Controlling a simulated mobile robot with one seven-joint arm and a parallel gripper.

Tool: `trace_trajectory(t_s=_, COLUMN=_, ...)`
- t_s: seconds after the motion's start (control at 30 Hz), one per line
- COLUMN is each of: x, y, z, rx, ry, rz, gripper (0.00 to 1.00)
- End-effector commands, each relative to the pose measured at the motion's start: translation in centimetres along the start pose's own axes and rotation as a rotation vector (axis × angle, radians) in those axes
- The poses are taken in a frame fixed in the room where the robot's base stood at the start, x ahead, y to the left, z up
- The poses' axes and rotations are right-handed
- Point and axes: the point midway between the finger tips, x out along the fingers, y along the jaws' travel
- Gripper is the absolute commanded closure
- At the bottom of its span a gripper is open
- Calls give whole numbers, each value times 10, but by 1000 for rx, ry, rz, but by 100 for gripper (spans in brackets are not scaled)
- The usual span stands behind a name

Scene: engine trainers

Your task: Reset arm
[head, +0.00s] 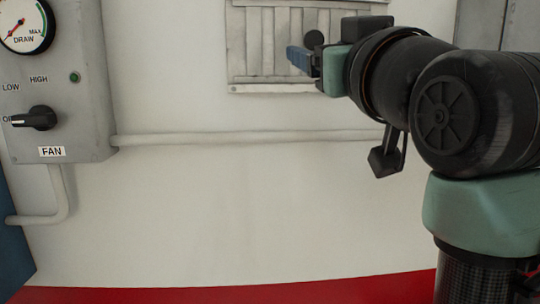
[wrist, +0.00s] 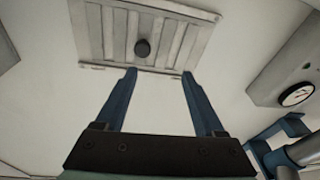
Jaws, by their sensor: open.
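My gripper (head: 298,60) is raised at the upper right of the head view, in front of a slatted vent panel on the wall. In the wrist view, its two blue fingers (wrist: 158,100) stand wide apart with nothing between them. My arm reaches in from the right side of the head view.
The slatted vent panel (head: 265,50) has a round dark knob (wrist: 143,48). A pipe (head: 230,138) crosses the wall. The lower wall is clear.

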Motion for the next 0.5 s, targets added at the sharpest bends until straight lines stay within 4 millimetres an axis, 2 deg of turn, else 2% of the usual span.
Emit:
trace_trajectory(t_s=0.03, x=-10, y=-24, z=34, rx=18, ry=65, rz=4, gripper=29)
trace_trajectory(t_s=0.2, x=-58, y=-70, z=73, rx=50, ry=308, rz=76, gripper=29)
trace_trajectory(t_s=0.4, x=-126, y=-106, z=99, rx=58, ry=524, rz=147, gripper=29)
trace_trajectory(t_s=0.5, x=-150, y=-114, z=102, rx=53, ry=587, rz=170, gripper=29)
